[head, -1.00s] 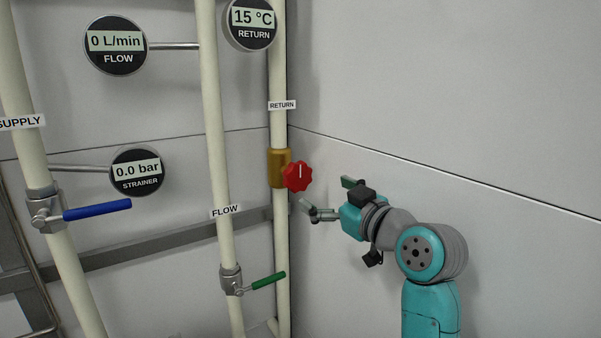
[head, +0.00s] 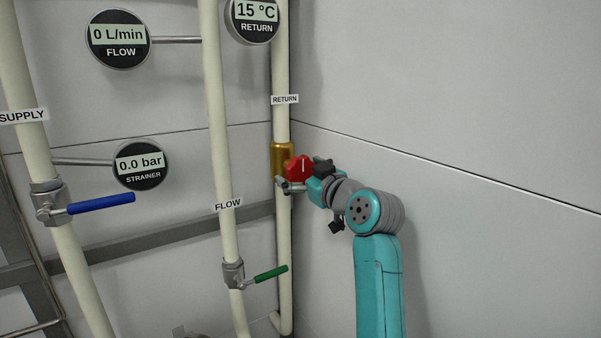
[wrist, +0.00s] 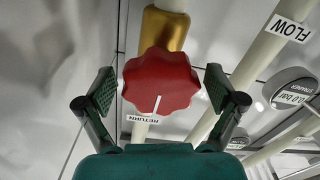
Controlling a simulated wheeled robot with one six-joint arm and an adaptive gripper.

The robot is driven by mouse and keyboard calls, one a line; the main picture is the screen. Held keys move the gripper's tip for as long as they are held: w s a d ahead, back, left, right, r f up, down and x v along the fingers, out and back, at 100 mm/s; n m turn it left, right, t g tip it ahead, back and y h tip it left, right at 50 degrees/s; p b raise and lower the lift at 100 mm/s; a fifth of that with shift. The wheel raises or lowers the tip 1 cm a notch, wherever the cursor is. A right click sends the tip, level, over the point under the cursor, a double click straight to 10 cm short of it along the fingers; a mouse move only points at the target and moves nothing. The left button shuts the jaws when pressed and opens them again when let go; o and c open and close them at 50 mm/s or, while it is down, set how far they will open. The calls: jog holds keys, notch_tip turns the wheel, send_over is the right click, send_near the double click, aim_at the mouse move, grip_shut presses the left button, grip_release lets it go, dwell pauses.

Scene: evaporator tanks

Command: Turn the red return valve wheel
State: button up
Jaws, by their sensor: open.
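The red return valve wheel (head: 299,168) sits on a brass valve body (head: 282,158) on the return pipe. In the wrist view the wheel (wrist: 160,82) is lobed, with a white mark pointing toward my gripper's palm. My gripper (wrist: 160,90) is open, with one finger on each side of the wheel. A gap shows between each finger pad and the wheel's rim. In the head view my gripper (head: 300,183) is at the wheel from the right and partly covers it.
The flow pipe (head: 216,120) with its green lever (head: 271,273) stands left of the return pipe. Further left are the supply pipe (head: 30,150), its blue lever (head: 100,203) and round gauges. A bare wall (head: 450,100) is on the right.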

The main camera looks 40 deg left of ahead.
jog(key=c, duration=1.1)
jog(key=shift+c, duration=0.2)
